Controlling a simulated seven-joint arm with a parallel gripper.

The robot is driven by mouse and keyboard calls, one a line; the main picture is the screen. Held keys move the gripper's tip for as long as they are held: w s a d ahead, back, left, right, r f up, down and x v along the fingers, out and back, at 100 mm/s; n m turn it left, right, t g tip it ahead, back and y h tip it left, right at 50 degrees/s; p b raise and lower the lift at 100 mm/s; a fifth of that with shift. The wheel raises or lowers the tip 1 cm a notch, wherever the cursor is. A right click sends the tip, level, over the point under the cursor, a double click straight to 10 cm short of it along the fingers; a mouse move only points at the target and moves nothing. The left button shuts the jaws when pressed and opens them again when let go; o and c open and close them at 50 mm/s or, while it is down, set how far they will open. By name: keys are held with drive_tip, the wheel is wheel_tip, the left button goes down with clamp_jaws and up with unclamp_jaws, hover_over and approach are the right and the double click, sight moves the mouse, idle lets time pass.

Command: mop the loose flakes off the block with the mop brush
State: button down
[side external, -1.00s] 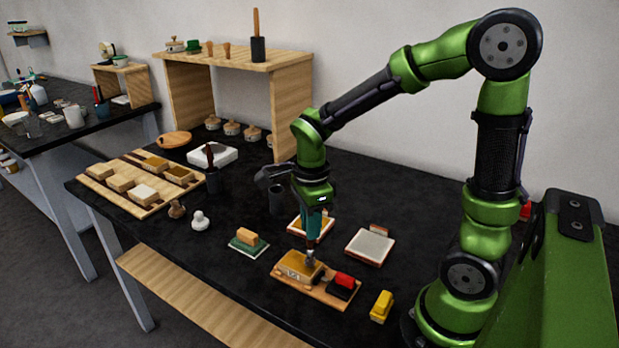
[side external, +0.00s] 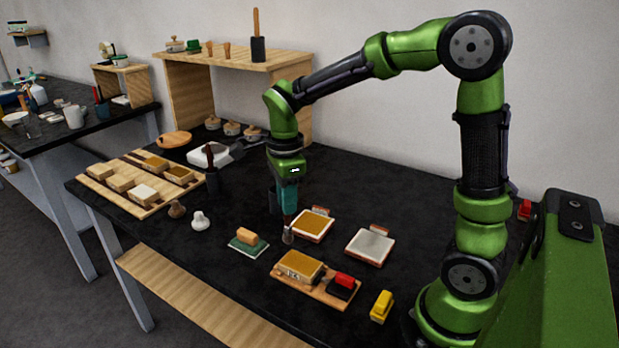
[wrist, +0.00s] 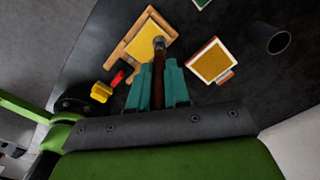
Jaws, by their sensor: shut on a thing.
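My gripper (side external: 288,210) is shut on the brown handle of the mop brush (side external: 288,235), whose grey bristle head points down. In the side view the brush hangs behind and left of the block, apart from it. In the wrist view the brush (wrist: 159,45) hangs from between the teal fingers (wrist: 160,75) and its head overlaps the block's near edge. The block (side external: 300,265) has a gold top and pale sides with dark marks, and sits on a wooden board (side external: 318,290). I cannot make out loose flakes on its top (wrist: 143,42).
Two shallow trays, gold (side external: 312,225) and grey (side external: 370,246), lie behind. A green pad with a tan block (side external: 247,240) and a dark cup (side external: 275,200) stand nearby.

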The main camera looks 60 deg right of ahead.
drive_tip(key=shift+r, duration=2)
